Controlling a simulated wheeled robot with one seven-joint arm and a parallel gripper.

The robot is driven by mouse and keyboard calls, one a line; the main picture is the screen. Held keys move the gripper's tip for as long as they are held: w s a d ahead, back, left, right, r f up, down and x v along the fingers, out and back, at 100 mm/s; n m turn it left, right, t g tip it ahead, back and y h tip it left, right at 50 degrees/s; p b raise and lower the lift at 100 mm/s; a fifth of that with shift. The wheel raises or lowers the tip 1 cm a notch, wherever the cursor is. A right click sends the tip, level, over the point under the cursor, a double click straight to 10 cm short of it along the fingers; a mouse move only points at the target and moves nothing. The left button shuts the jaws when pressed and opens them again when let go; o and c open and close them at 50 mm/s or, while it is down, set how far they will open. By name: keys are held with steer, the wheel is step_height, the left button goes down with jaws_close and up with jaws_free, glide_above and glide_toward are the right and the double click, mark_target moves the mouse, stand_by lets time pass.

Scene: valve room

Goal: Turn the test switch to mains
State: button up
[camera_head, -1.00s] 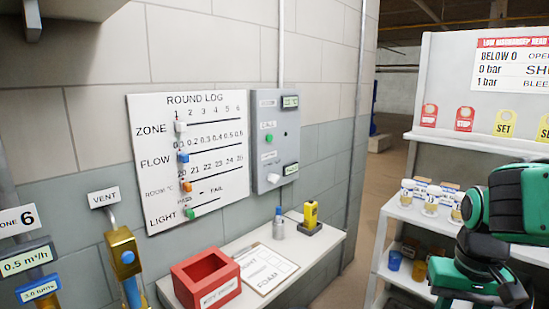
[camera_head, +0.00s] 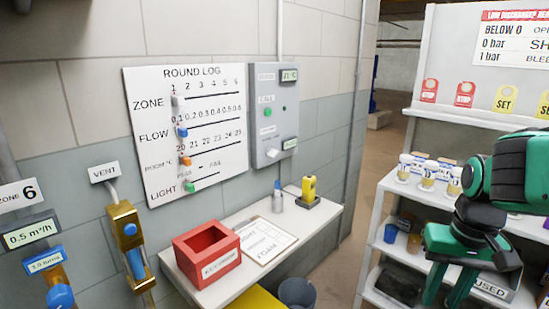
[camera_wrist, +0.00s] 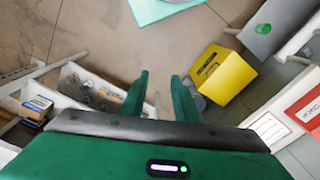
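A grey control box (camera_head: 274,128) hangs on the wall right of the round log board. It carries a green button (camera_head: 268,111), a white knob (camera_head: 272,153) low on its face, and small green displays at upper and lower right. The knob looks like the test switch; its label and pointing direction are too small to read. My gripper (camera_head: 446,292) is at the lower right in the head view, in front of the shelves and far from the box. In the wrist view my gripper (camera_wrist: 160,98) has its fingers apart with nothing between them, pointing over the floor.
A ledge (camera_head: 222,292) below the box holds a red box (camera_head: 207,255), a clipboard (camera_head: 265,240), a grey cylinder (camera_head: 277,201) and a yellow device (camera_head: 308,190). A yellow bin (camera_wrist: 222,74) stands on the floor. Shelves (camera_head: 400,192) stand at right.

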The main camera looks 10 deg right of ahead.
steer(key=w+a+n+t, duration=0.1)
steer(key=w+n+t, duration=0.15)
steer(key=w, duration=1.55)
steer(key=m+t+y, duration=0.2)
steer(key=t+y, duration=0.8)
steer(key=t, duration=0.2)
glide_toward(272, 153)
steer(key=x, duration=0.8)
steer(key=shift+w+d+f, duration=0.2)
steer(key=shift+d+f, duration=0.05)
steer(key=shift+d, duration=0.05)
jaws_close()
